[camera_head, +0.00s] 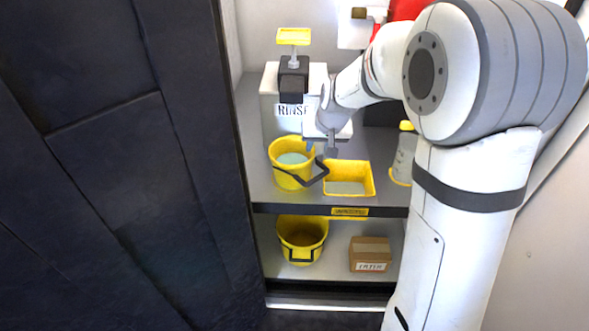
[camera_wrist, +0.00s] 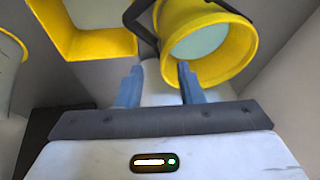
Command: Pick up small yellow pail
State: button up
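A yellow pail (camera_head: 283,180) with a black handle stands on the upper shelf at the left, pale grey-blue inside. A second yellow pail (camera_head: 302,254) with a black handle stands on the lower shelf. My gripper (camera_head: 320,149) is above the right rim of the upper pail, its fingers apart. In the wrist view the upper pail (camera_wrist: 247,50) is at the top right. Whether either finger touches the pail I cannot tell.
A yellow rectangular tray (camera_head: 349,192) sits right of the upper pail. A white RINSE dispenser (camera_head: 271,110) stands behind. A bottle with a yellow cap (camera_head: 405,150) is at the right. A cardboard box (camera_head: 370,256) is on the lower shelf. A dark door (camera_head: 110,160) borders the left.

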aim_at(313, 152)
jog(key=x, duration=0.2)
jog(key=b+x, duration=0.1)
jog(key=x, duration=0.1)
jog(key=b+x, duration=0.1)
jog(key=x, duration=0.2)
jog(key=shift+s+a, duration=0.15)
jog(key=shift+a, duration=0.2)
jog(key=shift+r, duration=0.15)
jog(key=shift+c, duration=0.4)
grip_shut()
